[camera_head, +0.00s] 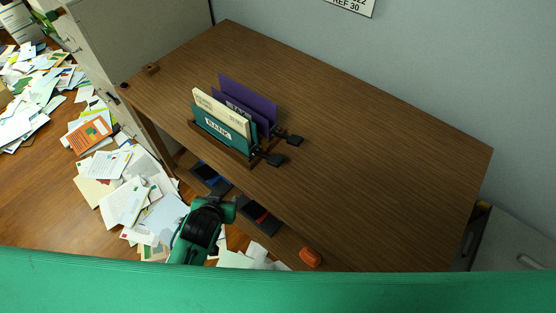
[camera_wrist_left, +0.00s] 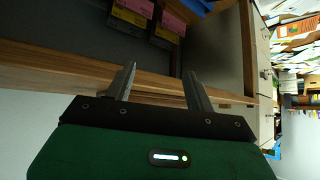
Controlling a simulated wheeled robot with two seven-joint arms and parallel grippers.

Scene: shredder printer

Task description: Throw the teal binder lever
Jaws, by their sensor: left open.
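The teal binder (camera_head: 220,126), with a white label, stands upright in a wooden rack (camera_head: 238,160) on the desk in the head view. A black lever (camera_head: 273,159) sticks out to the right of the rack, near the teal binder. A second black lever (camera_head: 294,140) sticks out behind it, near the purple binder (camera_head: 248,99). A cream folder (camera_head: 220,108) stands between the binders. My left gripper (camera_head: 228,205) is below the desk's front edge, apart from the binder. In the left wrist view its two fingers (camera_wrist_left: 158,85) are apart with nothing between them. My right gripper is not in view.
The wooden desk (camera_head: 370,150) is clear to the right of the rack. A shelf under it holds dark trays (camera_head: 259,216); an orange object (camera_head: 310,257) is near the front edge. Papers (camera_head: 125,190) litter the floor at left. A grey cabinet (camera_head: 140,40) stands at the back left.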

